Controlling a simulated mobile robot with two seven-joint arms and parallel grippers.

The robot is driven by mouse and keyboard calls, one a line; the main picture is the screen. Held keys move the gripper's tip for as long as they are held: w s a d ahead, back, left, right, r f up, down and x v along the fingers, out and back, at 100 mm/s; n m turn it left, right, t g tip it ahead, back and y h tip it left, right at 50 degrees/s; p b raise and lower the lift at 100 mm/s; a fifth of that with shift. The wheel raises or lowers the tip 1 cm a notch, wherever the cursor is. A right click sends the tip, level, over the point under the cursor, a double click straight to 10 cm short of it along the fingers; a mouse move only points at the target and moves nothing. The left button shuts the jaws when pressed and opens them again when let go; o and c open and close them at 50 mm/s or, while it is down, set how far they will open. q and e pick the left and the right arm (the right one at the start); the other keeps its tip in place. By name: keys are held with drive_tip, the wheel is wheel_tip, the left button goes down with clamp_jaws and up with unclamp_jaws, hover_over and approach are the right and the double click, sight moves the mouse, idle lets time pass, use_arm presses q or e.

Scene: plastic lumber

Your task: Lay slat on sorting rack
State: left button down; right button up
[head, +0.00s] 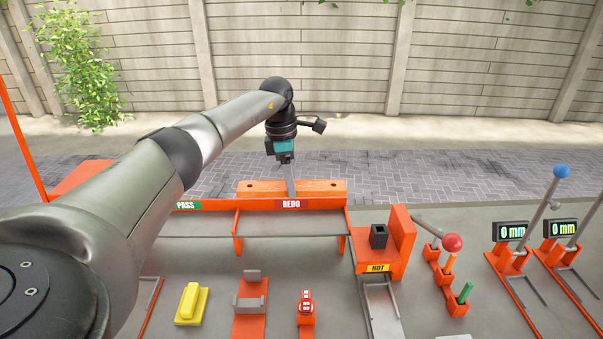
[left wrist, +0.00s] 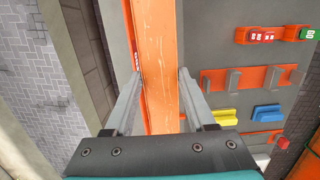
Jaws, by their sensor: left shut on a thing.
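The orange slat (head: 325,188) has dark holes near its ends. It lies crosswise just behind the red REDO label (head: 291,204) of the sorting rack (head: 392,233). My left gripper (head: 290,190) reaches down over the slat's middle and is shut on it. In the left wrist view the slat (left wrist: 160,60) runs between the two grey fingers of the left gripper (left wrist: 160,75). I cannot tell whether the slat touches the rack. The rack's green PASS label (head: 187,205) is partly hidden by my left arm. My right gripper is not in view.
A yellow block (head: 191,303), a grey-and-orange holder (head: 250,300) and a red counter (head: 306,303) stand in front of the rack. To the right are the HOT station (head: 378,267), a red-knobbed lever (head: 452,243) and two "0 mm" gauges (head: 512,231).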

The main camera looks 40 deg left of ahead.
use_arm(q)
drive_tip(key=shift+s+r, duration=0.1)
drive_tip(key=shift+s, duration=0.25)
drive_tip(key=shift+w, duration=0.1)
drive_tip(key=shift+f, duration=0.55)
drive_tip(key=b, duration=0.4)
hover_over(293, 223)
drive_tip(key=f, duration=0.6)
drive_tip(key=shift+a+f, duration=0.2)
drive_tip(key=shift+f, duration=0.15)
drive_tip(key=shift+f+b, duration=0.45)
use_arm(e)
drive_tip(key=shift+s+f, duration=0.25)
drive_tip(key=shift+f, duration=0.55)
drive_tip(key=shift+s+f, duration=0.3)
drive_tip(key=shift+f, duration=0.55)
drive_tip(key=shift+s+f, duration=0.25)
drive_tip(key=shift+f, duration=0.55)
use_arm(q)
drive_tip(key=shift+f+b, duration=0.55)
drive_tip(key=shift+f, duration=0.15)
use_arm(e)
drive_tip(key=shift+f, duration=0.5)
use_arm(q)
drive_tip(key=shift+c, duration=0.7)
unclamp_jaws()
drive_tip(key=shift+s, duration=0.2)
